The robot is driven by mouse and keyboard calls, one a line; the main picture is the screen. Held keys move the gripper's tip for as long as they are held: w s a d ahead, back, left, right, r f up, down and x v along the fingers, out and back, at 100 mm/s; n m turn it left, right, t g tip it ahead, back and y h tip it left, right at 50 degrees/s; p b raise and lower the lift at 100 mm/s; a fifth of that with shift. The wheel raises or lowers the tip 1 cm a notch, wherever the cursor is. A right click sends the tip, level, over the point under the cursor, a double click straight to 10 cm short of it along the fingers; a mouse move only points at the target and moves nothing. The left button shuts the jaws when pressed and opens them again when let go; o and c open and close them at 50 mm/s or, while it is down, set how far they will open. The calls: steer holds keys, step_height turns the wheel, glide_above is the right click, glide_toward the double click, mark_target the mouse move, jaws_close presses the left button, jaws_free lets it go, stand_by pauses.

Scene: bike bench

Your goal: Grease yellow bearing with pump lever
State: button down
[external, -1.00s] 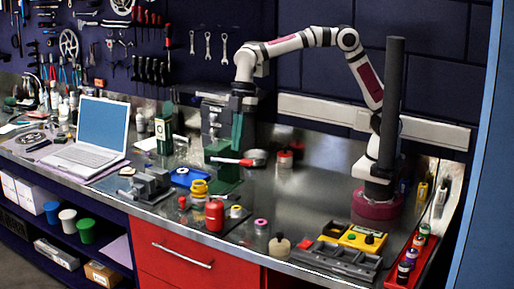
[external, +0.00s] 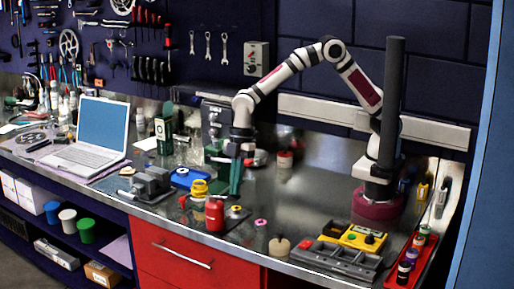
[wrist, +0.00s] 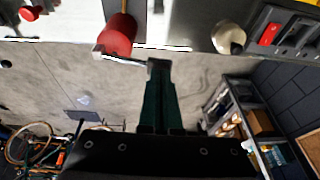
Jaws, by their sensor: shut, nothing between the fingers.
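My gripper (external: 235,191) has green fingers, shut and empty, pointing down over the middle of the bench. It also shows in the wrist view (wrist: 158,64). A small ring with a yellow centre (external: 237,211), which looks like the yellow bearing, lies on the bench just below the fingertips in the external view; I cannot tell whether they touch. The green press-like stand (external: 214,152) is mostly hidden behind my gripper, and its red-handled lever is largely covered. A red can (external: 214,214) stands left of the bearing; it also shows in the wrist view (wrist: 117,36).
A yellow jar (external: 198,188) and a grey vise (external: 151,183) stand to the left. A pink ring (external: 261,223) and a beige round pot (external: 279,246) lie to the right. A grey tray (external: 338,262) and a red rack (external: 410,262) fill the front right.

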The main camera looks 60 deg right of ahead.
mark_target(239, 196)
steer(key=f, duration=0.1)
steer(key=s+f, duration=0.1)
steer(key=f, duration=0.1)
steer(key=shift+s, duration=0.2)
steer(key=shift+r, duration=1.05)
steer(key=a+v, duration=0.1)
steer(key=v, duration=1.2)
steer(key=shift+s+r, duration=0.45)
steer(key=shift+s, duration=0.1)
